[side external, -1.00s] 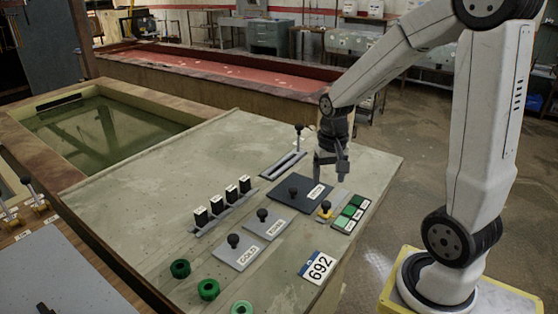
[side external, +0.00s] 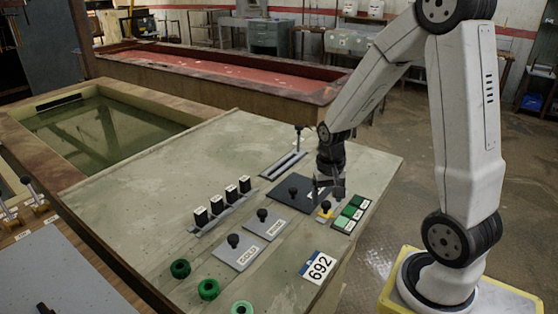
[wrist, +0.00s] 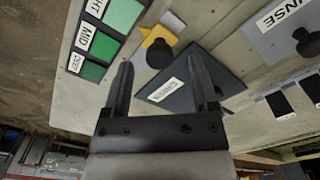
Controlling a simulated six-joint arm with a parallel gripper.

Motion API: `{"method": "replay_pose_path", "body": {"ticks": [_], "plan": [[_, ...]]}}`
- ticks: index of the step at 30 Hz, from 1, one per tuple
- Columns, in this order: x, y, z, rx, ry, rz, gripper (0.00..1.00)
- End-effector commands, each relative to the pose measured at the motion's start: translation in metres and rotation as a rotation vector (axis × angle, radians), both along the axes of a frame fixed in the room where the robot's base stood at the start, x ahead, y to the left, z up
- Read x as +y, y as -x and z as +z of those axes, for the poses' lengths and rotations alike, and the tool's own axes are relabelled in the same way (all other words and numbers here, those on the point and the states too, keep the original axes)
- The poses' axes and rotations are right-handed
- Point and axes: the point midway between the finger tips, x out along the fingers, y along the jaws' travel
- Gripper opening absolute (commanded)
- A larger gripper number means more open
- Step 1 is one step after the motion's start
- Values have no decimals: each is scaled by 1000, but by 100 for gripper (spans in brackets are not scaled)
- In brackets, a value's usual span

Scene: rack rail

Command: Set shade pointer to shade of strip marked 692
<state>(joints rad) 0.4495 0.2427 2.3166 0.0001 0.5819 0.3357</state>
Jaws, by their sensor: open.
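The shade pointer is a yellow piece with a black knob (side external: 325,207); its knob also shows in the wrist view (wrist: 160,54), just beyond and between my fingertips. Beside it is a shade panel with three green swatches (side external: 349,213), from light to dark green; MID is readable on the middle swatch (wrist: 103,46). I cannot tell which swatch the pointer marks. My gripper (side external: 330,196) is open and empty, above the pointer area.
A dark plate with a knob (side external: 293,193) lies left of the pointer. Two grey plates with black knobs (side external: 238,252) stand nearer the front. Several black labelled blocks (side external: 222,205) sit along a rail. Green rings (side external: 208,289) lie at the front edge. A slotted lever (side external: 284,164) stands behind.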

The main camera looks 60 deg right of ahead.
Motion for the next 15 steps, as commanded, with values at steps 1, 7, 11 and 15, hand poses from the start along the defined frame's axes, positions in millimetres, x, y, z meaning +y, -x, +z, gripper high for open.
{"method": "replay_pose_path", "body": {"ticks": [1, 7, 11, 15], "plan": [[0, 1, -5, 4, -2, 0, 75], [0, 0, -14, 2, -1, 0, 75], [0, 0, -15, 0, 0, 0, 75], [0, 0, -15, 0, 0, 0, 75]]}}
